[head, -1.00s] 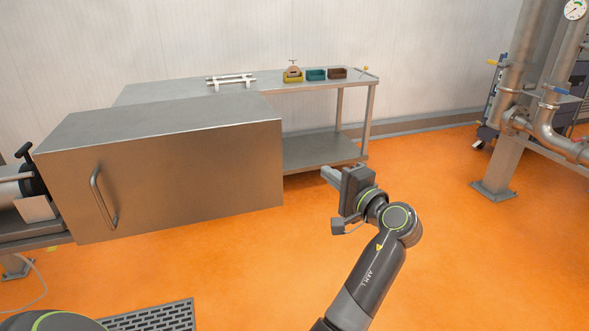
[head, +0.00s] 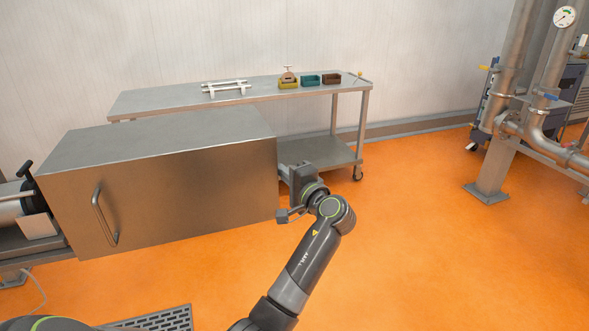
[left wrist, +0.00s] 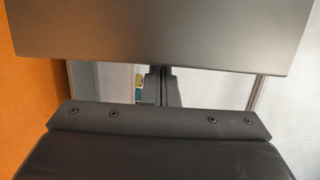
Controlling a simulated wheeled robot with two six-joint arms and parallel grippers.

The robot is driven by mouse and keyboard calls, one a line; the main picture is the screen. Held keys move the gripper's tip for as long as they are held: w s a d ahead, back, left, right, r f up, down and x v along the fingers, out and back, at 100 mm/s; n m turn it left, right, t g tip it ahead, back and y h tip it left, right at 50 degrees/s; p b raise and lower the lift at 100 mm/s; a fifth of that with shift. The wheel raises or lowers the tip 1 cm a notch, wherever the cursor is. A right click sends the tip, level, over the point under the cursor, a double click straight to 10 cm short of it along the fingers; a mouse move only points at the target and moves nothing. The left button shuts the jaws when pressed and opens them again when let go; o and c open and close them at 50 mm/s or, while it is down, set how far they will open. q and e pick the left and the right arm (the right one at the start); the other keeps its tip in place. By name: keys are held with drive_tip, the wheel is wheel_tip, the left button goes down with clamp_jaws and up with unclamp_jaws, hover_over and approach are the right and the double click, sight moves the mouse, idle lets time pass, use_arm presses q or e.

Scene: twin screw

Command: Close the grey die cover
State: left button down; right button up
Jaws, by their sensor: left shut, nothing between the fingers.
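The grey die cover (head: 160,190) looks like a large brushed-metal box face with a bar handle (head: 104,216), left of centre in the head view. Its grey panel (left wrist: 160,35) fills the top of the left wrist view. My left gripper (head: 284,172) is at the cover's right edge, its fingers pointing left. In the left wrist view the fingers (left wrist: 156,84) are together and empty, and their tips meet or pass behind the panel's lower edge. I cannot tell whether they touch it. My right gripper is not in view.
A steel cart (head: 190,98) stands behind, with a silver rack (head: 225,88), a yellow bin (head: 289,84), a teal bin (head: 310,80) and a brown bin (head: 331,79). Metal pipes (head: 500,135) stand at right. A floor grate (head: 165,318) lies in front.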

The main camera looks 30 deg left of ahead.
sight(204, 195)
use_arm(q)
drive_tip(key=shift+f, duration=0.1)
drive_tip(key=shift+s+a, duration=0.1)
drive_tip(key=s+a+p, duration=0.3)
drive_tip(key=s+a, duration=0.1)
drive_tip(key=s, duration=0.1)
drive_tip(key=s+a+p, duration=0.3)
drive_tip(key=s+a, duration=0.1)
drive_tip(key=s+a+p, duration=0.3)
drive_tip(key=s+a, duration=0.1)
drive_tip(key=s, duration=0.1)
drive_tip(key=shift+s+a, duration=0.25)
drive_tip(key=shift+s, duration=0.05)
drive_tip(key=shift+s+a, duration=0.3)
drive_tip(key=shift+s, duration=0.1)
drive_tip(key=shift+w, duration=0.1)
drive_tip(key=shift+w, duration=0.15)
